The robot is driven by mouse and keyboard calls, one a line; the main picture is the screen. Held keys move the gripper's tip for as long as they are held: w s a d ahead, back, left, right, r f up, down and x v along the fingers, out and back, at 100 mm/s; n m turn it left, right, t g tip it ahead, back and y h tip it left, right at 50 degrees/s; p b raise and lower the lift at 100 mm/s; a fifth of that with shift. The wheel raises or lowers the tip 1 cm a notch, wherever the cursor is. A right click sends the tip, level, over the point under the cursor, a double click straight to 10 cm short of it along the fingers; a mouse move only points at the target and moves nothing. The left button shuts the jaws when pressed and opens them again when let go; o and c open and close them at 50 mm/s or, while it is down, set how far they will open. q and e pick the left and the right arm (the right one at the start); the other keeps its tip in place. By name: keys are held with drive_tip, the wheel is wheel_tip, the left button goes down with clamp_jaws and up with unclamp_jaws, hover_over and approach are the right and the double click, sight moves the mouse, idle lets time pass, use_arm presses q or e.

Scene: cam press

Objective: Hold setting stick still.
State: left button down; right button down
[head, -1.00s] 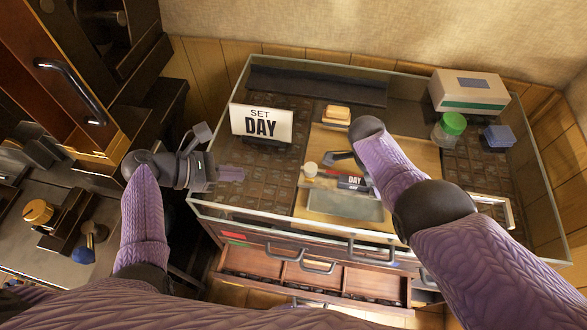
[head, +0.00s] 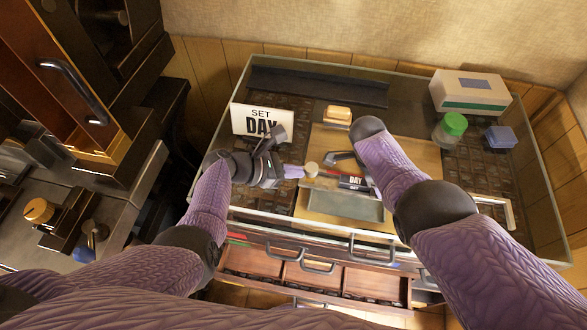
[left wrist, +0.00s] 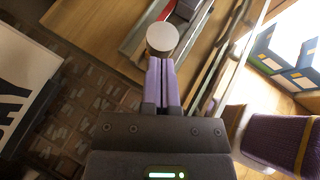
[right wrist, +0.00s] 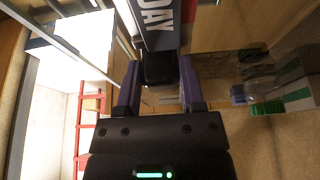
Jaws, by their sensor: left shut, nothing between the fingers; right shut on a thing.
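The item I take to be the setting stick (head: 354,183) is a dark piece labelled DAY with a red part, lying over the wooden board in the glass-sided case. It also shows in the right wrist view (right wrist: 157,24). My right gripper (right wrist: 160,82) is shut on a black block joined to or touching it; in the head view my forearm hides most of this. My left gripper (head: 300,172) is shut and empty. Its fingertips point at a pale round knob (head: 311,169) at the stick's left end, which shows just beyond them in the left wrist view (left wrist: 162,38); contact is unclear.
A SET DAY sign (head: 250,121) stands behind my left gripper. A grey tray (head: 345,207) lies in front of the stick. A green-lidded jar (head: 449,129), a blue block (head: 500,137) and a white box (head: 471,90) are at the right. The glass edge (head: 225,208) runs along the front.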

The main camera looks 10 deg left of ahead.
use_arm(q)
drive_tip(key=shift+d, duration=0.1)
approach(346, 179)
drive_tip(key=x, duration=0.4)
drive_tip(key=shift+w+a+f, duration=0.2)
drive_tip(key=shift+a, duration=0.1)
drive_tip(key=shift+s+d, duration=0.1)
drive_tip(key=shift+d, duration=0.55)
use_arm(e)
drive_tip(key=shift+a, duration=0.1)
use_arm(q)
drive_tip(key=shift+a, duration=0.15)
